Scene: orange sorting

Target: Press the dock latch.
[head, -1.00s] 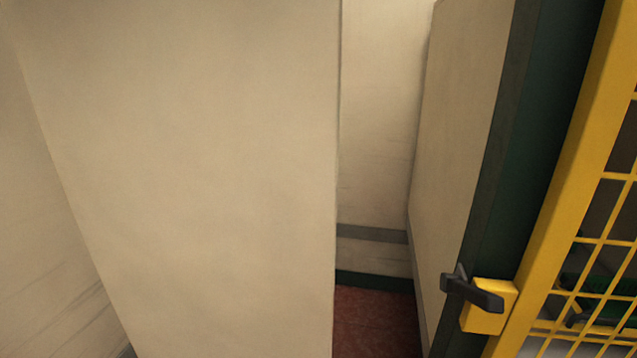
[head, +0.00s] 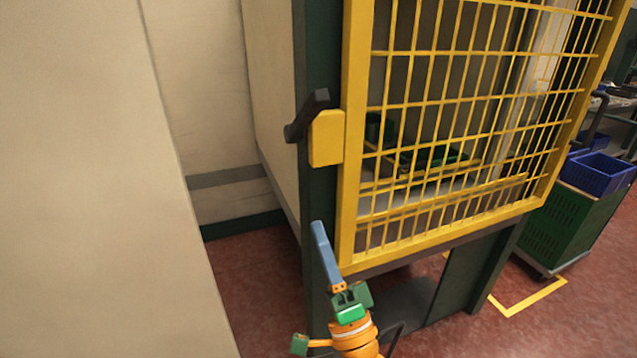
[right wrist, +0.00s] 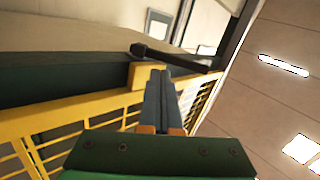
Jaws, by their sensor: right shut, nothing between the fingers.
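The dock latch is a black lever (head: 310,114) on a yellow block (head: 326,138), mounted on the left edge of a yellow mesh gate (head: 353,140). My right gripper (head: 318,226) is below the latch in the head view, its blue-grey fingers shut and empty, pointing up. In the right wrist view the shut fingers (right wrist: 160,75) reach up in front of the yellow block (right wrist: 146,76), and the black lever (right wrist: 175,58) extends to the right just beyond the tips. I cannot tell whether they touch. My left gripper is not in view.
A beige wall panel (head: 90,180) stands close on the left. Behind the mesh are green trays (head: 435,156). A green cart (head: 565,225) with blue crates (head: 600,172) stands at the right. Red floor (head: 250,275) shows between the panel and gate post.

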